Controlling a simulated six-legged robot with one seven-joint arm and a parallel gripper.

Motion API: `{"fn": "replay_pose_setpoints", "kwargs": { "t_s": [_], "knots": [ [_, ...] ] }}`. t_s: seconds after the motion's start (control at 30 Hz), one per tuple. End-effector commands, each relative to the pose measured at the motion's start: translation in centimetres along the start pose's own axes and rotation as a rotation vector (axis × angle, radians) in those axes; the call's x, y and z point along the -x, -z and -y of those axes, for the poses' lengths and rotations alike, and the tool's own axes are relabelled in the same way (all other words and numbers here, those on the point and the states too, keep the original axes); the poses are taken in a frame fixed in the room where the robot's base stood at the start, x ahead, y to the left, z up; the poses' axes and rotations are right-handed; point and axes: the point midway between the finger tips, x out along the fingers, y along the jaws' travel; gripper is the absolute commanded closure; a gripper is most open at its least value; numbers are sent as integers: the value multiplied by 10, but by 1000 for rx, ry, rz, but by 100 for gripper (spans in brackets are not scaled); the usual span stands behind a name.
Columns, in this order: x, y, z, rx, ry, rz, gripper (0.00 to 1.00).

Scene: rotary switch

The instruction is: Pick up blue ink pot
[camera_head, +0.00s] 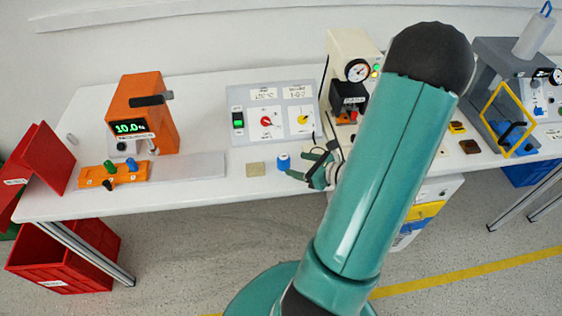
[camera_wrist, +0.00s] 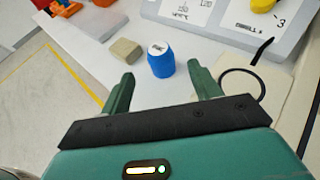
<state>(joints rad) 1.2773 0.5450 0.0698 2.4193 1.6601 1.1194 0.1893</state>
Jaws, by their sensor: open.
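The blue ink pot (camera_head: 283,161) is a small blue cylinder with a white top. It stands upright near the front edge of the white table. In the wrist view the ink pot (camera_wrist: 161,62) stands just beyond and between the two green fingertips. My gripper (camera_head: 308,168) is to the right of the pot in the head view. In the wrist view my gripper (camera_wrist: 160,82) is open, with nothing held between its fingers. My arm covers part of the table to the right in the head view.
A beige block (camera_head: 255,169) lies just left of the pot. A grey switch panel (camera_head: 272,118) with red and yellow knobs stands behind it. The white table's (camera_head: 200,193) front edge is close.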

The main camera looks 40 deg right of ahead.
Motion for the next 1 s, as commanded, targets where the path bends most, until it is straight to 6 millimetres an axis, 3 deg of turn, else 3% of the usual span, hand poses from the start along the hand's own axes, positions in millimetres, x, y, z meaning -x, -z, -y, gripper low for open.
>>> {"fn": "replay_pose_setpoints", "kwargs": {
  "t_s": [0.27, 0.53, 0.83, 0.87, 1.0],
  "knots": [
    [-28, 0, -2, 1, -3, 0, 38],
    [-68, -1, -4, 2, -5, 0, 38],
    [-76, -1, -3, 2, -2, 0, 38],
    [-76, -1, -3, 2, -2, 0, 40],
    [-75, -1, -3, 2, -2, 0, 67]
  ]
}}
